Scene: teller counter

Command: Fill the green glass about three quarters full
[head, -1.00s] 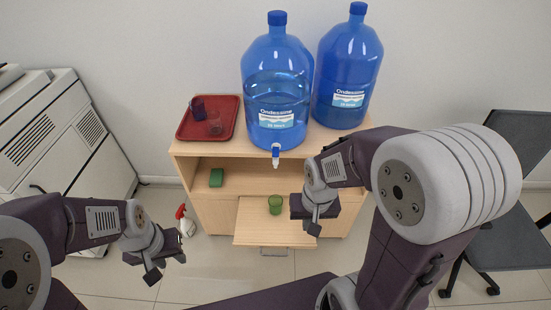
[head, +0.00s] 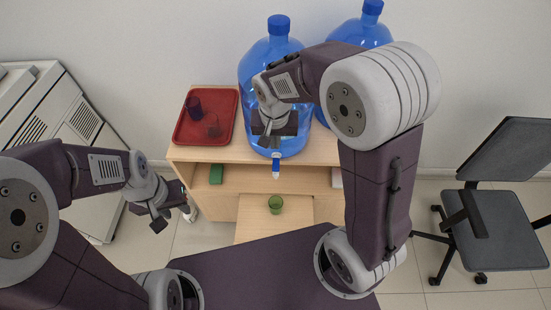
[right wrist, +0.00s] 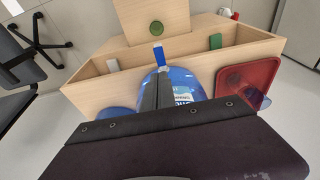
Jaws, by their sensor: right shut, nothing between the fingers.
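The green glass (head: 276,204) stands upright on the pulled-out wooden shelf (head: 248,228), below the tap. It also shows in the right wrist view (right wrist: 156,28); I cannot tell whether it holds water. The front blue water bottle (head: 271,46) has a tap with a blue lever and white spout (head: 276,169), also in the right wrist view (right wrist: 158,55). My right gripper (head: 271,143) is shut and empty, in front of the bottle just above the tap; I cannot tell whether it touches the lever. My left gripper (head: 172,214) is open and empty, left of the shelf.
A second blue bottle (head: 372,33) stands behind my right arm. A green block (head: 216,174) lies in the cabinet's open compartment. A chair (head: 492,232) stands at right.

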